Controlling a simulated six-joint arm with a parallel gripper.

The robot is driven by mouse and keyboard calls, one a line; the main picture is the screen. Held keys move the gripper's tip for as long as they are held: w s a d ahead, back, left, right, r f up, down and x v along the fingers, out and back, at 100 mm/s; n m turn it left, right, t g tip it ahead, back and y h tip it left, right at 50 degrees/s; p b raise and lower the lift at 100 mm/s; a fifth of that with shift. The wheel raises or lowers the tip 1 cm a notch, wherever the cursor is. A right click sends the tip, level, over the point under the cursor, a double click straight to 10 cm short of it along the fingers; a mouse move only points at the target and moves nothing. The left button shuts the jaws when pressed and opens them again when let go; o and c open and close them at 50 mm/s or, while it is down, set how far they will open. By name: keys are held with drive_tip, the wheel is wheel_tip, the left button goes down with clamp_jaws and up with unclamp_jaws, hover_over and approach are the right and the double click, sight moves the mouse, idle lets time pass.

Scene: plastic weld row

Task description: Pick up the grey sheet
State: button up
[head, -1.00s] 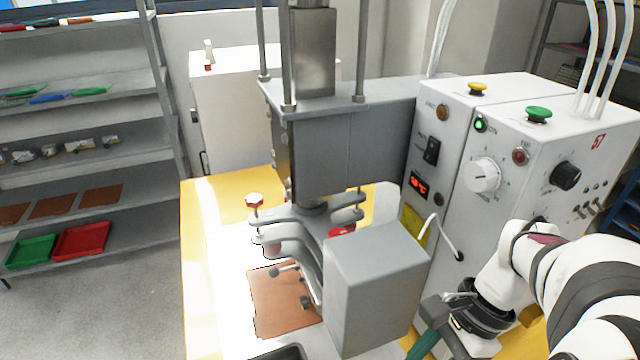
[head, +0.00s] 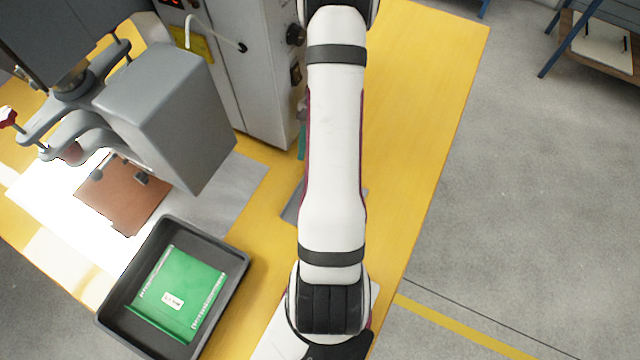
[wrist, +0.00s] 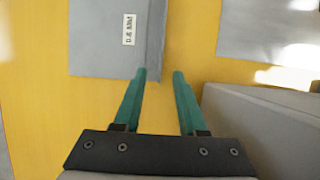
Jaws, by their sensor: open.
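The grey sheet (wrist: 105,50) lies flat on the yellow table, at the upper left of the wrist view, with a small white printed label on it. A narrow strip runs along its right edge. In the head view my arm covers most of it; a grey corner (head: 292,208) shows left of the arm. In the head view the gripper is mostly hidden behind the arm.
A dark tray (head: 236,290) holding a green folder (head: 182,290) stands at lower left. The welding press (head: 165,110) and its white control box (head: 262,75) stand close by. A grey block (wrist: 265,125) is near the right finger. A brown sheet (head: 125,195) lies under the press.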

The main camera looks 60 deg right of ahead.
drive_tip(key=x, duration=0.3)
drive_tip(key=shift+a, duration=0.15)
clamp_jaws()
idle(1.1)
